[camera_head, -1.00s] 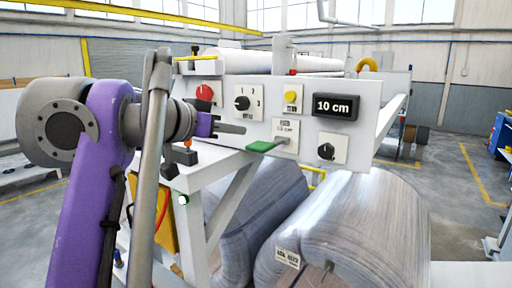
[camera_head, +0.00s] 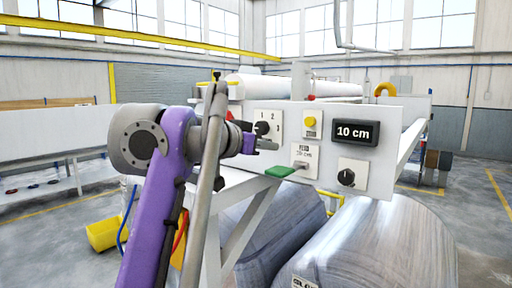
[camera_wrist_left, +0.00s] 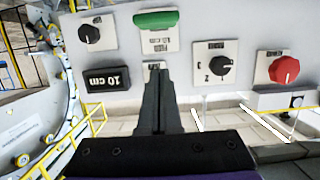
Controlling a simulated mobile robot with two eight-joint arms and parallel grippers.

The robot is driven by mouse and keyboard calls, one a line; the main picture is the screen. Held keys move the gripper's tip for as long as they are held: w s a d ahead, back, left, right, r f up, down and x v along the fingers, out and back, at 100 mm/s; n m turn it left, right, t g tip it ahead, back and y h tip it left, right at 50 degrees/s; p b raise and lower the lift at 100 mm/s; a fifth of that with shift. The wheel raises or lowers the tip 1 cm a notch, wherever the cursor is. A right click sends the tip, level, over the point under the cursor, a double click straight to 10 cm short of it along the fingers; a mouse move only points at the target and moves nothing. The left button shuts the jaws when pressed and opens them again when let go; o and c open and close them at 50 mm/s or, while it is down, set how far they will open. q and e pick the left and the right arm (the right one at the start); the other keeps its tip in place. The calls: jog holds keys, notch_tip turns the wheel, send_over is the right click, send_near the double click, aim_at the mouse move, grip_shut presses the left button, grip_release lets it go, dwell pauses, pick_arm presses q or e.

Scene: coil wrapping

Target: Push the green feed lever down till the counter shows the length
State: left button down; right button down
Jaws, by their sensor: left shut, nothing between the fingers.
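The green feed lever (camera_head: 280,171) sticks out from a plate low on the white control panel. It also shows at the top of the left wrist view (camera_wrist_left: 156,19). The black counter (camera_head: 352,133) reads "10 cm"; it is dark with pale digits in the left wrist view (camera_wrist_left: 108,79). My left gripper (camera_head: 272,144) is shut and empty, in front of the panel and just above the lever in the head view, apart from it. In the left wrist view its fingertips (camera_wrist_left: 160,72) cover most of the yellow button's plate. My right gripper is not in view.
The panel also carries a black selector knob (camera_head: 262,128), a yellow button (camera_head: 310,122), a lower black knob (camera_head: 346,177) and a red knob (camera_wrist_left: 284,70). Large wrapped rolls (camera_head: 375,245) lie below the panel. A yellow bin (camera_head: 103,234) stands on the floor at left.

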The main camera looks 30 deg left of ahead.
aim_at(275, 172)
pick_arm(q)
jog(key=x, duration=0.3)
jog(key=shift+w+d+f, duration=0.1)
jog(key=shift+f, duration=0.3)
jog(key=shift+w+f+b, duration=0.1)
jog(key=shift+f+b, duration=0.45)
jog(key=shift+f, duration=0.7)
jog(key=shift+s+f+b, duration=0.3)
jog(key=shift+s, duration=0.15)
jog(key=shift+w+f, duration=0.1)
jog(key=shift+w, duration=0.2)
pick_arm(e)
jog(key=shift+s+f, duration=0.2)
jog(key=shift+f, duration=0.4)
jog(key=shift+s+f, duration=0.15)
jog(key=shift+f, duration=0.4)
pick_arm(q)
jog(key=shift+s, duration=0.1)
